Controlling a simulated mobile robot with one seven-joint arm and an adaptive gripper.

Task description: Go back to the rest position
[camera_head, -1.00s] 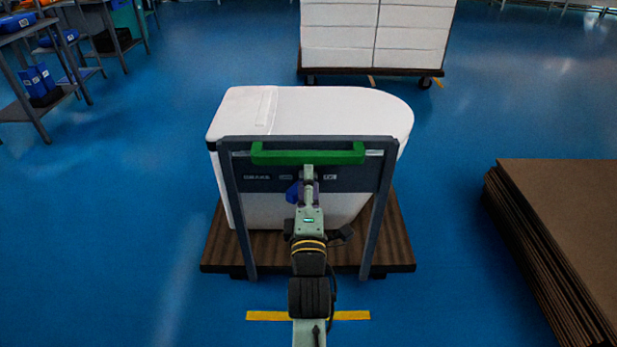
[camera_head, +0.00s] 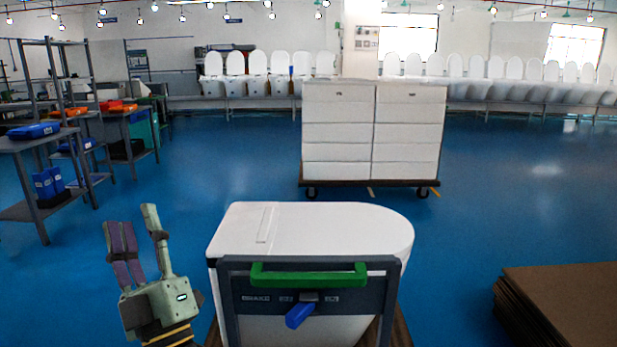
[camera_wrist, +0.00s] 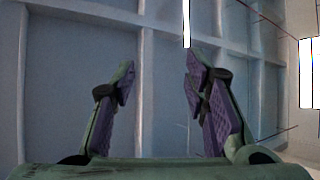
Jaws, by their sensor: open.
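My gripper (camera_head: 138,240) is at the lower left in the head view, raised with its fingers pointing up. The white toilet (camera_head: 315,228) stands on a dark wooden base to the right of my gripper. In front of it is a dark grey frame (camera_head: 345,305) with a green bar (camera_head: 308,280) and a blue handle (camera_head: 299,315). My gripper is apart from all of these.
A cart of white boxes (camera_head: 372,130) stands behind the toilet. Grey shelving (camera_head: 25,145) with blue and orange bins is at the left. Stacked brown sheets (camera_head: 565,290) lie at the lower right. Several toilets (camera_head: 270,85) line the back. Blue floor between is clear.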

